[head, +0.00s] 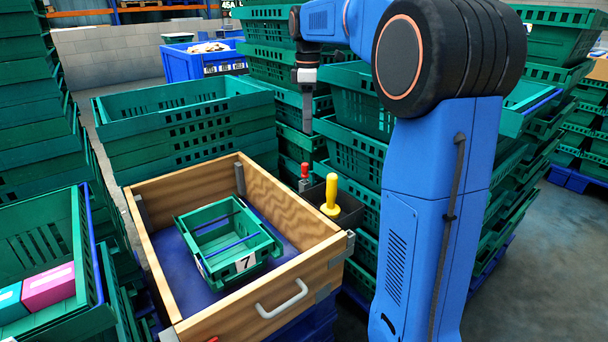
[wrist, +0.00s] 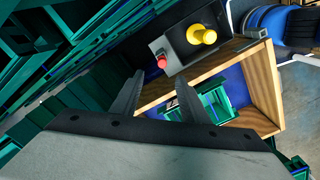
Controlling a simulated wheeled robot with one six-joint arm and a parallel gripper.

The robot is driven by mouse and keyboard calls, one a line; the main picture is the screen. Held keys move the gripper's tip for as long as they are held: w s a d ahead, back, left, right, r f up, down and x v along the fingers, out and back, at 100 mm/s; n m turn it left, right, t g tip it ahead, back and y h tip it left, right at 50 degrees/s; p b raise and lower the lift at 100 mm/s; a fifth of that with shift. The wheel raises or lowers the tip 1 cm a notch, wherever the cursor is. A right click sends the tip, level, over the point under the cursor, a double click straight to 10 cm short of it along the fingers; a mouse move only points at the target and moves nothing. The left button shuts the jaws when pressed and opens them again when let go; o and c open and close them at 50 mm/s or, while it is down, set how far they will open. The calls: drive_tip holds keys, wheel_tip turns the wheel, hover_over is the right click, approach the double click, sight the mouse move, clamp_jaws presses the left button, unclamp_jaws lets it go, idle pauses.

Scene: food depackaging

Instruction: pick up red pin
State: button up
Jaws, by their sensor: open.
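The red pin (head: 304,172) stands upright at the left end of a dark holder (head: 348,214), which is beside the wooden box's right wall. In the wrist view the red pin (wrist: 161,61) shows just beyond the fingertips. My gripper (head: 307,127) hangs above the pin in the head view, with its fingers pointing down. In the wrist view my gripper (wrist: 159,77) has its two fingers spread apart with nothing between them. The pin's lower part is hidden in the holder.
A larger yellow pin (head: 330,196) stands in the same holder, close to the red one. The wooden box (head: 285,208) holds a small green crate (head: 270,246) marked 7. Stacked green crates (head: 185,120) stand close around, and a further stack is behind my gripper.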

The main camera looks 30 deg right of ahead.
approach(305, 164)
drive_tip(key=f, duration=0.3)
drive_tip(key=d+f, duration=0.1)
drive_tip(key=f, duration=0.1)
drive_tip(key=shift+w+f, duration=0.1)
drive_tip(key=f, duration=0.2)
drive_tip(key=a+f, duration=0.1)
drive_tip(key=f, duration=0.1)
drive_tip(key=shift+f, duration=0.7)
drive_tip(key=shift+c, duration=0.6)
clamp_jaws()
